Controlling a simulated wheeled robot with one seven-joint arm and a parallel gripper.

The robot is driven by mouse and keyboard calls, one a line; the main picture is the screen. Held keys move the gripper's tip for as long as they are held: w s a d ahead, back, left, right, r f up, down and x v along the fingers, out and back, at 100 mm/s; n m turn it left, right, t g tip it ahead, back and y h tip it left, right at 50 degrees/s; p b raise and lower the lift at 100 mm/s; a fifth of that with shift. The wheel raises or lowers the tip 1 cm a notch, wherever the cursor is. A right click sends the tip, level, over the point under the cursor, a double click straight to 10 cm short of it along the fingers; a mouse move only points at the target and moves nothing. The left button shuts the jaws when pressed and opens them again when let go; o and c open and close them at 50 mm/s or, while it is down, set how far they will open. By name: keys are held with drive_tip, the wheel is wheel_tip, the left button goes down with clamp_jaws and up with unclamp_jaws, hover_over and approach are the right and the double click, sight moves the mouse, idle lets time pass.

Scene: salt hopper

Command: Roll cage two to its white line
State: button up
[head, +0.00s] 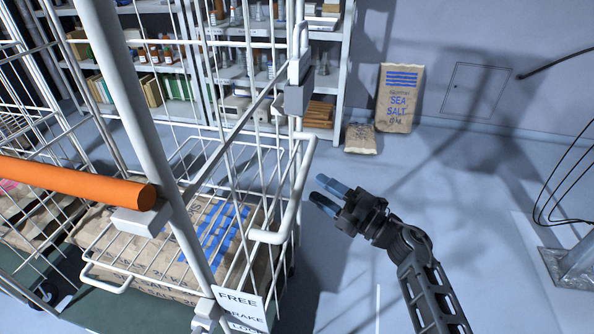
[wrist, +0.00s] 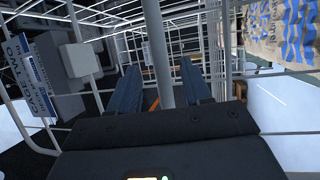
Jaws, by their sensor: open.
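Cage two, a white wire roll cage (head: 305,165), stands close on the left in the head view with brown salt sacks (head: 165,240) inside. Its plate reading CAGE TWO (wrist: 32,70) shows sideways in the wrist view. My gripper (head: 322,193) is open and empty, just right of the cage's side frame. In the wrist view a white upright post (wrist: 157,50) appears between my fingers (wrist: 160,80); I cannot tell whether they touch it. A thin white line (head: 378,305) lies on the floor, right of the cage. A FREE / BRAKE / LOCK label (head: 240,308) hangs low on the cage.
An orange bar (head: 75,182) crosses the near left. A shelf unit (head: 345,60) stands behind the cage. A sea salt sack (head: 398,98) leans on the wall with a smaller sack (head: 361,139) beside it. A metal stand (head: 572,266) is at right. Floor between is open.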

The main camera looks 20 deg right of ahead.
drive_tip(key=x, duration=0.7)
drive_tip(key=shift+w+a+p, duration=0.15)
drive_tip(key=shift+w+p, duration=0.15)
drive_tip(key=shift+w, duration=0.05)
clamp_jaws()
